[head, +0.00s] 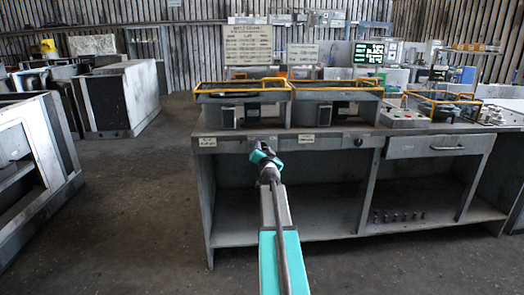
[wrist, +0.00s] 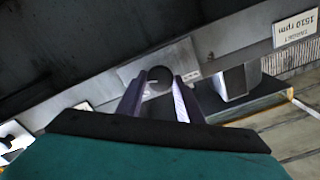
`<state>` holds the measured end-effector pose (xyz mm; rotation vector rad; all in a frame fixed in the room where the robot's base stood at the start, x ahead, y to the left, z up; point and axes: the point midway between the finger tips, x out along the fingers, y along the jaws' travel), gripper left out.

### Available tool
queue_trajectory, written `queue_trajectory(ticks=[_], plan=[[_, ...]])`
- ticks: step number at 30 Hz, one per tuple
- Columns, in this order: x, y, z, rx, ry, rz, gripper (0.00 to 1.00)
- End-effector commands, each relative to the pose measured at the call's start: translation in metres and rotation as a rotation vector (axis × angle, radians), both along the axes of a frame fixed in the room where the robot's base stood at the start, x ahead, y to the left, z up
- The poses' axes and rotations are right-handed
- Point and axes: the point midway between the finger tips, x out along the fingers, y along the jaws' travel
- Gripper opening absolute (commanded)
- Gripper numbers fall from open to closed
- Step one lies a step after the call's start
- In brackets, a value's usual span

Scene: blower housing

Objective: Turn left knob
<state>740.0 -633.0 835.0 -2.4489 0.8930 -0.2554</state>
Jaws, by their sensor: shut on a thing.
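The left knob (wrist: 159,76) is a dark round knob on a grey plate in the wrist view. My gripper (wrist: 159,88) has one finger on each side of it and is shut on it. In the head view my gripper (head: 262,153) is at the front panel of the workbench (head: 228,143), left of the middle, and hides the left knob there. A second dark knob (head: 358,142) shows on the same panel further right.
Two trays with yellow rails (head: 240,92) stand on the bench above the panel. A drawer (head: 432,146) with a bar handle is at the right. Open shelves lie under the panel. Grey cabinets (head: 118,98) stand at the left, with clear floor (head: 125,200) between.

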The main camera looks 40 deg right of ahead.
Motion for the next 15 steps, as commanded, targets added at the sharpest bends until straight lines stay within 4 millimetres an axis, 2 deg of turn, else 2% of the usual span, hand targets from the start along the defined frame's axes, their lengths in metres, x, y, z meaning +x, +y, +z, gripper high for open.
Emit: queue_trajectory(ticks=[15], plan=[[0.0025, 0.0004, 0.0035, 0.354, -0.302, 0.001, 0.11]])
